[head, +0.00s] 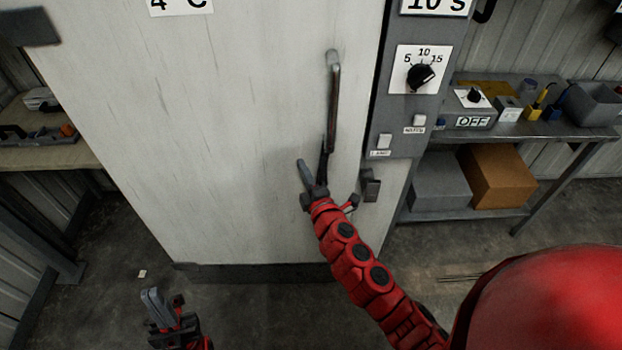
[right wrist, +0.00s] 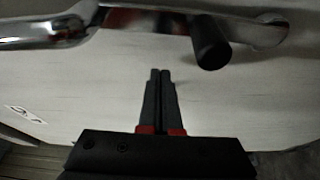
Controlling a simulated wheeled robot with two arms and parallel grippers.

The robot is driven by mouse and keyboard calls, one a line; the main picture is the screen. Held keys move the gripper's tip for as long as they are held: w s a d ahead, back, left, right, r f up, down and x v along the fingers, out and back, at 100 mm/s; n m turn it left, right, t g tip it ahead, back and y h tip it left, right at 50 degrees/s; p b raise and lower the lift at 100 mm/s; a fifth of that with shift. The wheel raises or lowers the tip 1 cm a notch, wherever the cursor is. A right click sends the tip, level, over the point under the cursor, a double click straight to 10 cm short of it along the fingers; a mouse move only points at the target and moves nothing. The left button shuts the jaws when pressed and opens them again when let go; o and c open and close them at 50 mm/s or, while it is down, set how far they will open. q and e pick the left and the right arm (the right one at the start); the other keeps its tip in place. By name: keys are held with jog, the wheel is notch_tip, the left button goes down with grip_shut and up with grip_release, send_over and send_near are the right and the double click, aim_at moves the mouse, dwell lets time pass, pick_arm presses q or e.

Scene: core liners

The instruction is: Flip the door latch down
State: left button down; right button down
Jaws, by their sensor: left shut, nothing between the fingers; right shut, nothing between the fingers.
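The white door (head: 220,140) fills the middle of the head view, with a vertical metal handle (head: 334,95) near its right edge. A small dark latch piece (head: 370,186) sits low at that edge, right of my right gripper (head: 312,172). I cannot tell its exact position. My right gripper's fingers are together and empty in the right wrist view (right wrist: 160,78), pointing at the door just left of the handle's lower end. The handle (right wrist: 45,42) crosses the top there, with a dark round peg (right wrist: 209,46) near the fingertips. My left gripper (head: 152,298) is shut and empty, low at the left.
A grey control panel (head: 405,120) with a dial (head: 420,76) stands right of the door. A metal bench (head: 500,130) with boxes is farther right. A wooden bench (head: 50,150) stands at the left. Floor in front of the door is mostly clear.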

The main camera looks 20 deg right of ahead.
aim_at(311, 156)
jog(key=shift+w+r, duration=0.15)
jog(key=shift+w, duration=0.75)
jog(key=d, duration=0.1)
jog(key=p, duration=0.1)
jog(key=d, duration=0.1)
jog(key=shift+s+d+f, duration=0.25)
jog(key=shift+s+d, duration=0.05)
jog(key=shift+s, duration=0.05)
jog(key=shift+s+d+f+p, duration=0.1)
jog(key=shift+s+d+p, duration=0.25)
jog(key=shift+d, duration=0.25)
jog(key=shift+w, duration=0.1)
